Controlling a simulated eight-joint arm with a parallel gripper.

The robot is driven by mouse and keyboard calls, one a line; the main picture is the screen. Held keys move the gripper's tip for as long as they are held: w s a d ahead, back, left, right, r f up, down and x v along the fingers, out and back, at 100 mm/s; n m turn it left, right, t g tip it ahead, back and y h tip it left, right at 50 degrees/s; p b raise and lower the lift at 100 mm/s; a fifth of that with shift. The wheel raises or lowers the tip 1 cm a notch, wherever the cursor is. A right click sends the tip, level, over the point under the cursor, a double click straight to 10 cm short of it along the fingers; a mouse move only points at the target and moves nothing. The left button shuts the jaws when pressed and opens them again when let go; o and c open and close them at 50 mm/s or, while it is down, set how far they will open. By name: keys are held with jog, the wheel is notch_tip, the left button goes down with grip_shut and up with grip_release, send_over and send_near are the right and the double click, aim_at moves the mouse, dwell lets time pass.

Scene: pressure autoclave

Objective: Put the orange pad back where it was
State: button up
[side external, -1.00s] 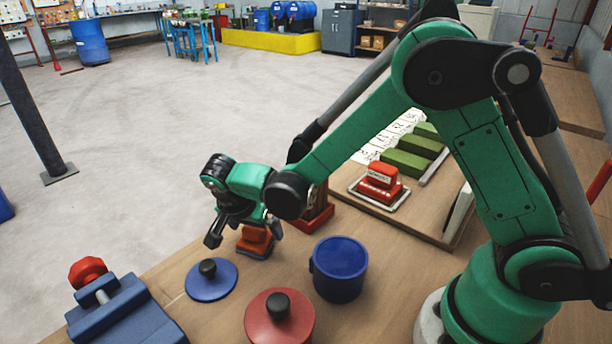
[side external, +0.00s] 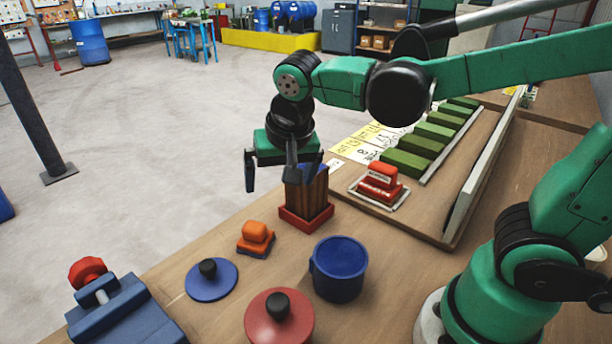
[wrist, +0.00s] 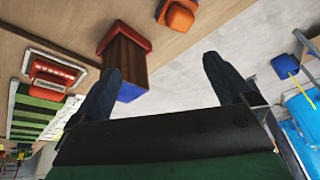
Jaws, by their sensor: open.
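The orange pad (side external: 256,232), with a dark blue base, sits on the wooden table between the blue lid and the wooden block with a red base. It also shows at the top of the wrist view (wrist: 181,18). My gripper (side external: 270,182) is open and empty, fingers pointing down, raised well above the pad and toward the far edge of the table. In the wrist view its two fingers (wrist: 165,82) are spread with nothing between them. The wooden block with a red base (side external: 306,200) stands close to the right finger, partly hidden by it in the side view.
A blue lid (side external: 211,281), red lid (side external: 279,322) and blue pot (side external: 339,270) stand near the pad. A red stamp (side external: 379,180) sits on a small tray, with several green blocks (side external: 422,146) behind. A blue vise (side external: 125,315) is at the front left.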

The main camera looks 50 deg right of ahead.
jog(key=shift+s+d+f+n+t+y, duration=0.1)
jog(key=shift+s+d+n+t+y, duration=0.15)
jog(key=shift+s+d+n+t, duration=0.65)
jog(key=shift+s+d+f+n+t+y, duration=0.2)
jog(key=shift+s+n, duration=0.4)
jog(key=shift+n, duration=0.7)
jog(key=shift+s+d+f+n+t+y, duration=0.1)
jog(key=shift+s+d+n+t+y, duration=0.15)
jog(key=shift+s+d+n+t, duration=0.65)
jog(key=shift+w+a+g, duration=0.15)
jog(key=shift+a+g, duration=0.2)
jog(key=shift+g, duration=0.05)
